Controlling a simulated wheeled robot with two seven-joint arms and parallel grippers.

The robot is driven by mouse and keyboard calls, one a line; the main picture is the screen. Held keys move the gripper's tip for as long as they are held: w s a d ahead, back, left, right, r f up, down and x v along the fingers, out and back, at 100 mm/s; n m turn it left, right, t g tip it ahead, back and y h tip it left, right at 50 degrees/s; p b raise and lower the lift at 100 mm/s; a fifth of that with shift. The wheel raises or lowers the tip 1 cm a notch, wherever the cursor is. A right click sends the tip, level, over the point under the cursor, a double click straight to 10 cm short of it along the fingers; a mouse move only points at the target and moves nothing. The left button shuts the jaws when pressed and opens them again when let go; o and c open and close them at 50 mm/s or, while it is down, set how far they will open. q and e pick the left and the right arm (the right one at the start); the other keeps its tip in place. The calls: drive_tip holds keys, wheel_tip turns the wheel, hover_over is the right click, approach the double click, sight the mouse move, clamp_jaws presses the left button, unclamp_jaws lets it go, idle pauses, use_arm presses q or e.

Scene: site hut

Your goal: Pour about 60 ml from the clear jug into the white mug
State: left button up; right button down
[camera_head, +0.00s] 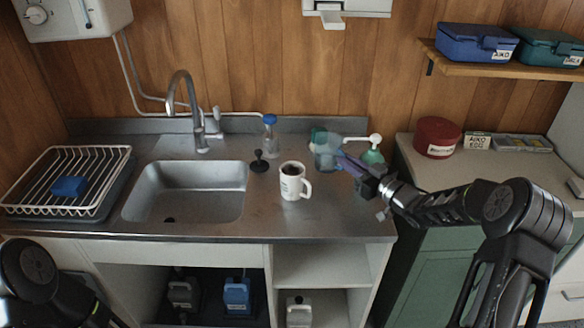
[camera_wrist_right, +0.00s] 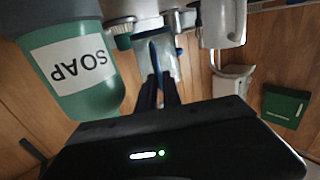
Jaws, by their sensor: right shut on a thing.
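The white mug (camera_head: 291,186) stands upright on the steel worktop, right of the sink, its handle to the right and its inside dark. The clear jug (camera_head: 326,158) is just right of the mug and apart from it. My right gripper (camera_head: 352,168) reaches in from the right and is shut on the jug. The jug shows only partly between the fingers (camera_wrist_right: 162,75) in the right wrist view; its level and tilt are hard to tell. A white mug-like shape (camera_wrist_right: 222,22) is at the top there. My left gripper is out of view; only my left arm shows.
A green soap bottle (camera_head: 373,156) with a white pump stands close behind my right gripper; it is large in the wrist view (camera_wrist_right: 75,70). A blue-capped bottle (camera_head: 270,138) and black plug (camera_head: 259,162) stand near the sink (camera_head: 185,190). The worktop's front is clear.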

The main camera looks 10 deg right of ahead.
drive_tip(key=shift+a+r, duration=0.1)
drive_tip(key=shift+s+a+r+n+b, duration=0.3)
drive_tip(key=shift+a+n, duration=0.25)
drive_tip(key=shift+n, duration=0.35)
drive_tip(key=s+a+r+n+b, duration=0.2)
drive_tip(key=a+n, duration=0.3)
drive_tip(key=n, duration=0.4)
drive_tip(key=shift+r+n+h, duration=0.3)
drive_tip(key=shift+r+n, duration=0.1)
drive_tip(key=shift+a+r+n, duration=0.2)
drive_tip(key=shift+r+n, duration=0.2)
drive_tip(key=shift+n, duration=0.6)
